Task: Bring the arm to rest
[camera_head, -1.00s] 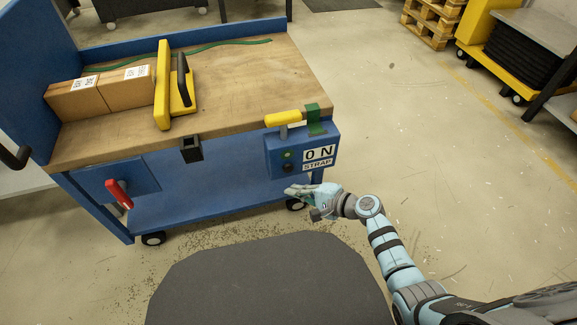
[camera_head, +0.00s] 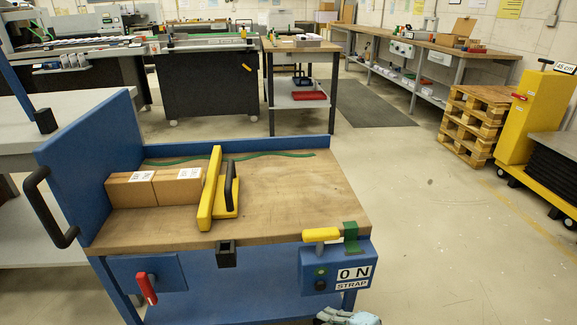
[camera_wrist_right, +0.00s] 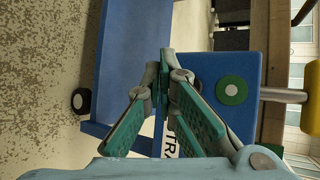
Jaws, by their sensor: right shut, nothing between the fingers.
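My right gripper (camera_head: 347,317) shows only in part at the bottom edge of the head view, below the front of the blue cart's control box. In the right wrist view the gripper (camera_wrist_right: 166,72) has its grey fingers with green pads brought together, with nothing held between them. It is apart from the blue control box (camera_wrist_right: 236,75), which lies beyond it. In the head view the same box carries an "ON STRAP" label (camera_head: 354,277). My left gripper is in neither view.
The blue cart's wooden top (camera_head: 290,205) holds two cardboard boxes (camera_head: 152,189) against a yellow clamp (camera_head: 212,190) with a black handle. A yellow lever (camera_head: 320,235) and red handle (camera_head: 147,288) stick out in front. The floor right of the cart is clear; pallets (camera_head: 475,125) stand beyond.

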